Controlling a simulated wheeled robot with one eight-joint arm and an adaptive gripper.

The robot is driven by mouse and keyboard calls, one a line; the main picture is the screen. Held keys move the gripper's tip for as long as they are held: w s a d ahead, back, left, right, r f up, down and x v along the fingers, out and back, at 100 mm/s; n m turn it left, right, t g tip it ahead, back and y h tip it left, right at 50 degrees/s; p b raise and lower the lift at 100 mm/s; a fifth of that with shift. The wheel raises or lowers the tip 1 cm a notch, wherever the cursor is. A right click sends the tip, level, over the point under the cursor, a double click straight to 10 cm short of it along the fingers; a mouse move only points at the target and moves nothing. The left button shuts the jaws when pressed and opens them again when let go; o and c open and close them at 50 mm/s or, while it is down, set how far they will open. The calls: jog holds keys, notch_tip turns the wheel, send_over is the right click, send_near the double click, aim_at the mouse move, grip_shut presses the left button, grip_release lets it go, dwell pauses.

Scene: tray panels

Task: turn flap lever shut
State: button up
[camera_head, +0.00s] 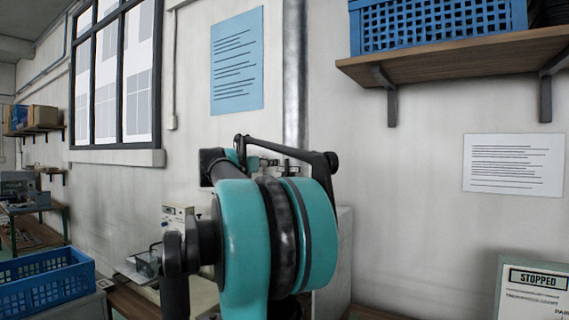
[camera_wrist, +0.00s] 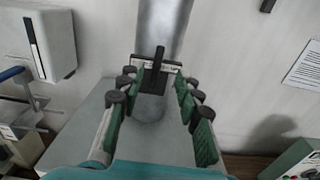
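The flap lever (camera_wrist: 158,58) is a short black handle standing about upright in the wrist view. It sits on a pale plate with dark marks across the front of a grey metal duct (camera_wrist: 165,22). My gripper (camera_wrist: 157,84) is open, its two green-padded fingers spread to the left and right of the lever's lower part. I see no clear contact between pads and lever; the depth between them is hard to judge. In the head view the duct (camera_head: 295,75) runs up the wall, and my teal arm hides its lower part and the lever.
A grey cabinet (camera_wrist: 90,125) stands below the duct. A white box (camera_wrist: 38,40) is at the upper left of the wrist view. A wooden shelf (camera_head: 455,58) with a blue crate (camera_head: 435,25) is at upper right.

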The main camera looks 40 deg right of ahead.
aim_at(286, 161)
jog(key=x, duration=1)
jog(key=shift+w+d, duration=0.1)
jog(key=shift+d, duration=0.15)
grip_shut()
